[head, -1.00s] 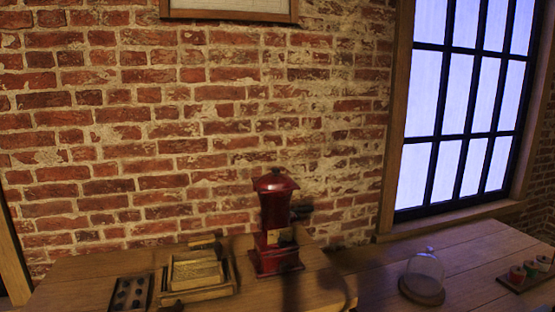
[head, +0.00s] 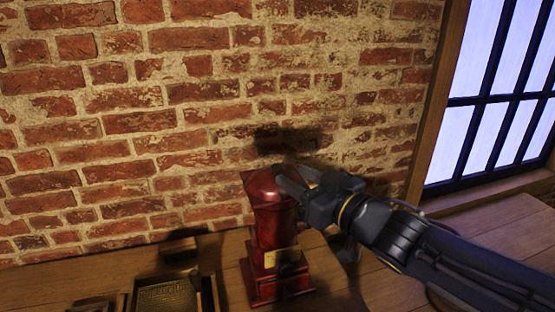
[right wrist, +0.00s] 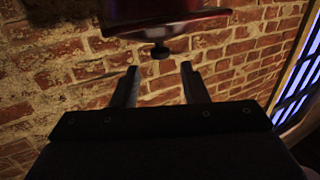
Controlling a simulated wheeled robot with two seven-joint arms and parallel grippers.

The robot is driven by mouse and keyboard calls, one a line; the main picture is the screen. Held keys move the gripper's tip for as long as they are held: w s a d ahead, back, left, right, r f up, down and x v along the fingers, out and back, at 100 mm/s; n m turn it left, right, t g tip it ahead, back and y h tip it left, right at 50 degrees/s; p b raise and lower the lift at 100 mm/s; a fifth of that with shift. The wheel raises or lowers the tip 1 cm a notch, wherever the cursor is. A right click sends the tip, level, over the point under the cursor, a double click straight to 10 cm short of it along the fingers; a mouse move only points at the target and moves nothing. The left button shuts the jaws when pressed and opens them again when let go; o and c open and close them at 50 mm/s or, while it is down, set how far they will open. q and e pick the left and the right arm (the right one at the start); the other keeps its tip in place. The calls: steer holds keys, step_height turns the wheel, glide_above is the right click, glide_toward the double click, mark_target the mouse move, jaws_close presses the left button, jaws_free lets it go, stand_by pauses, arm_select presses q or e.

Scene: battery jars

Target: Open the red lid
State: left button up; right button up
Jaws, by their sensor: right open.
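A tall red grinder (head: 272,232) with a small yellowish label stands on the wooden table in the head view. Its red lid (head: 260,184) is at the top, partly covered by my right gripper. My right gripper (head: 292,174) reaches in from the right, with its fingers at the lid's right side; I cannot tell whether they touch it. In the right wrist view my open fingers (right wrist: 161,84) have nothing between them. A red part of the grinder (right wrist: 165,16) is ahead, with a small dark knob (right wrist: 160,51) below its edge. My left gripper is not in view.
A wooden tray with a textured panel (head: 166,295) is left of the grinder on the table. The brick wall (head: 150,120) rises close behind. A window (head: 490,110) is at the right. Table right of the grinder lies partly under my right arm.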

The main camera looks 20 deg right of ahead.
mark_target(281, 170)
steer(key=b+x, duration=0.1)
steer(key=x, duration=0.4)
steer(key=shift+w+f, duration=0.2)
steer(key=shift+w, duration=0.05)
steer(key=shift+w+a+r, duration=0.15)
steer(key=shift+w+a, duration=0.15)
steer(key=shift+w, duration=0.2)
jaws_close()
